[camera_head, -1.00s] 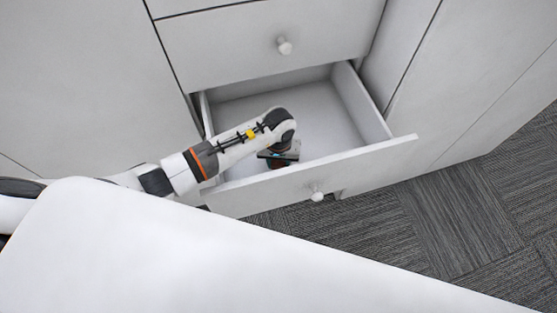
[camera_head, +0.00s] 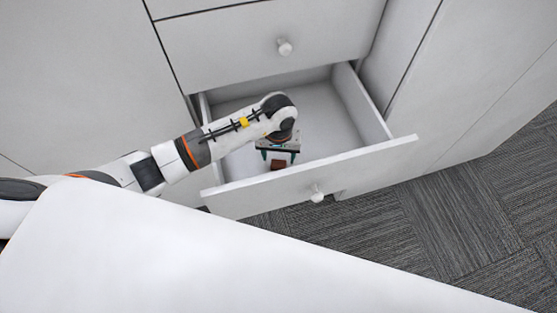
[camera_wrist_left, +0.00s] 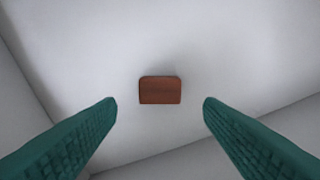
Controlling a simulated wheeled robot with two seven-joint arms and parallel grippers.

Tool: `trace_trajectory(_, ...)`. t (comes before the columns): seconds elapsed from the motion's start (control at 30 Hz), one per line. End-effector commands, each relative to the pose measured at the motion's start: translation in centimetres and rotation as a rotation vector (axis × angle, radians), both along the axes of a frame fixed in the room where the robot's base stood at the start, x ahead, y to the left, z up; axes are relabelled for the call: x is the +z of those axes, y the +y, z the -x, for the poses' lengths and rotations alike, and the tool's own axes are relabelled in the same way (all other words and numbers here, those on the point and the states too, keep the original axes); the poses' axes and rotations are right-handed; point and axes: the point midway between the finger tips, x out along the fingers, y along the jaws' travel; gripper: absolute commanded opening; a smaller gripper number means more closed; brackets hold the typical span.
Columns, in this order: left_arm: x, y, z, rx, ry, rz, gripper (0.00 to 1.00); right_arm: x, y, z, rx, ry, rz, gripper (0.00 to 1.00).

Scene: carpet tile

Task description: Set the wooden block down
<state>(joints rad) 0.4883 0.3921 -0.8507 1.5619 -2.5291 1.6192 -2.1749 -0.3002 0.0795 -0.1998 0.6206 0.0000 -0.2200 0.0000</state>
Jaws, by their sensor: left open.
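The wooden block (camera_wrist_left: 160,90) is small and reddish brown. In the left wrist view it lies on the white drawer floor, between and beyond the two green fingers, touching neither. In the head view the block (camera_head: 278,165) shows inside the open drawer (camera_head: 330,167), close behind its front panel. My left gripper (camera_wrist_left: 160,101) is open and empty. In the head view the left gripper (camera_head: 279,158) points down into the drawer, above the block. My right gripper is in neither view.
A closed drawer with a round knob (camera_head: 284,47) is above the open one. The open drawer's front panel has a knob (camera_head: 317,196). A white surface (camera_head: 180,250) fills the lower left foreground. The drawer floor around the block is clear.

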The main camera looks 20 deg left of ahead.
Motion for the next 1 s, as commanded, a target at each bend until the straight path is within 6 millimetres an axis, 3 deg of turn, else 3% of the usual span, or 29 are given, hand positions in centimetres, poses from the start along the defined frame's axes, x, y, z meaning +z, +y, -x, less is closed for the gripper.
trace_trajectory(0.2, 4.5, 0.1, 0.0, -0.002, -0.004, -0.002, 0.61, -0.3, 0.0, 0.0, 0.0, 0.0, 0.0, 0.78)
trace_trajectory(0.4, 6.8, 0.0, 0.0, -0.001, -0.001, 0.0, 0.61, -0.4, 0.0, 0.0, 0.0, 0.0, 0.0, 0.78)
trace_trajectory(1.0, 7.2, 0.0, 0.1, 0.0, 0.001, -0.001, 0.61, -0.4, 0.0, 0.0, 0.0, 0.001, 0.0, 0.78)
